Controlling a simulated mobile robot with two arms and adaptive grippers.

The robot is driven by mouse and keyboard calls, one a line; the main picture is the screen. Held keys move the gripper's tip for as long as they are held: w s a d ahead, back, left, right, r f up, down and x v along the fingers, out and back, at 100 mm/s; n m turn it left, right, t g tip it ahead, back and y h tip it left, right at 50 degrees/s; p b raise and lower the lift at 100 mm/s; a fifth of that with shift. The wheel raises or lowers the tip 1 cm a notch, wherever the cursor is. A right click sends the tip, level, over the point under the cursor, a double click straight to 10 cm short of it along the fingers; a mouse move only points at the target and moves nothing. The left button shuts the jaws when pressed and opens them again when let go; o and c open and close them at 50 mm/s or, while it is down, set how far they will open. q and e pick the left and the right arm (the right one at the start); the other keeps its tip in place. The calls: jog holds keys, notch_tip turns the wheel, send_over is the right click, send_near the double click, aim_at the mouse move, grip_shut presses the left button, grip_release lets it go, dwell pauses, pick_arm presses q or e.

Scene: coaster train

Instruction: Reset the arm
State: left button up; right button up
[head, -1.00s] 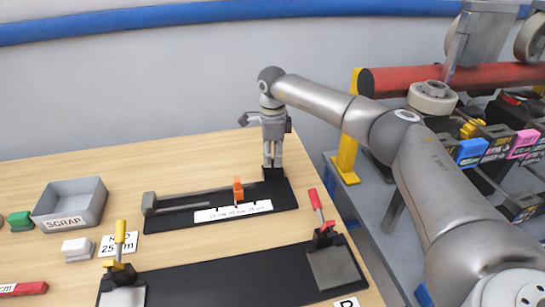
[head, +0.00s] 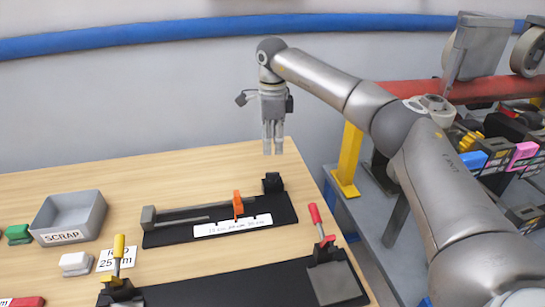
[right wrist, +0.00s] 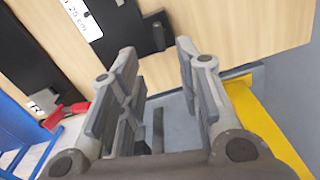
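My right gripper (head: 273,150) hangs fingers down above the back right of the wooden table, clear of everything below it. In the right wrist view, its two fingers (right wrist: 154,60) are apart with nothing between them. Below it is the measuring fixture (head: 283,210), a black base with a grey block at its left end, an orange slider (head: 238,204), a white label strip and a black end block (head: 272,182). The black base also shows in the right wrist view (right wrist: 118,25). My left gripper is not in view.
A black board (head: 235,290) with a red-handled clamp (head: 320,228) and a yellow-handled clamp (head: 119,258) lies in front. A grey SCRAP bin (head: 70,215) stands left. A yellow post (head: 348,160) and a rack of coloured bins (head: 490,160) stand right. The table's back is free.

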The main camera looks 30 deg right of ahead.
notch_tip(320, 180, up, 2)
jog(key=shift+r, duration=0.1)
dwell(0.5)
